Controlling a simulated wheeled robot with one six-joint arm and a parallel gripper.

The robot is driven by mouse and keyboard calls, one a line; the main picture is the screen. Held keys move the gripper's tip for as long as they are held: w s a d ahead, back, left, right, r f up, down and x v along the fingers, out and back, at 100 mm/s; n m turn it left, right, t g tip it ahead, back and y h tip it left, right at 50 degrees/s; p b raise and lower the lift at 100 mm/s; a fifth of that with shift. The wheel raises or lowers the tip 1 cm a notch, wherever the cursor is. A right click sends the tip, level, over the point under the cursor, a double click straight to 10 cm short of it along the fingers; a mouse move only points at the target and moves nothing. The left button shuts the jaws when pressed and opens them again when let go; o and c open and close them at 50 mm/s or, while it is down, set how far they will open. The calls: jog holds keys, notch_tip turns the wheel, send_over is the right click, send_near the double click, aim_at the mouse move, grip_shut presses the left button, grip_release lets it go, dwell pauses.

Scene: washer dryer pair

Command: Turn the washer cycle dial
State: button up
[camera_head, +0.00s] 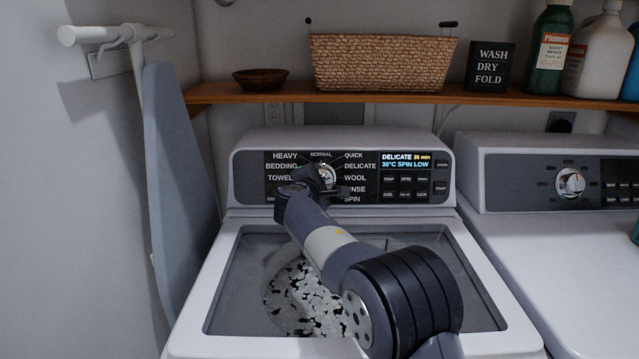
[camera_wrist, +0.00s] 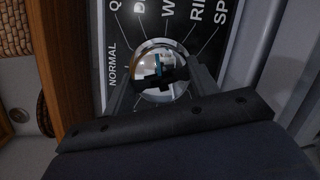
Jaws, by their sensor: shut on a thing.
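The washer cycle dial (camera_head: 327,172) is a round chrome knob on the black control panel of the left machine, with cycle names around it. The display (camera_head: 405,161) beside it reads DELICATE and 30°C SPIN LOW. My gripper (camera_head: 322,181) is at the dial, and my arm hides its lower left side. In the wrist view the shiny dial face (camera_wrist: 160,66) sits between the two fingers of my gripper (camera_wrist: 163,82), which are shut on its sides. The dial's pointer direction is hard to tell.
The washer's glass lid (camera_head: 235,300) lies below my arm, with black and white laundry behind it. A second machine with its own dial (camera_head: 570,183) stands at right. A wooden shelf (camera_head: 370,97) runs above, holding a basket (camera_head: 380,62) and bottles.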

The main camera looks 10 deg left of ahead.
jog(key=m+g, duration=0.1)
jog(key=m, duration=0.4)
jog(key=shift+r, duration=0.1)
jog(key=shift+m+g, duration=0.6)
jog(key=shift+m, duration=0.9)
jog(key=o, duration=1)
jog(key=b+v, duration=0.1)
jog(key=v, duration=0.9)
jog(key=shift+s+d+r, duration=0.15)
jog(key=shift+s+r, duration=0.05)
jog(key=shift+s, duration=0.1)
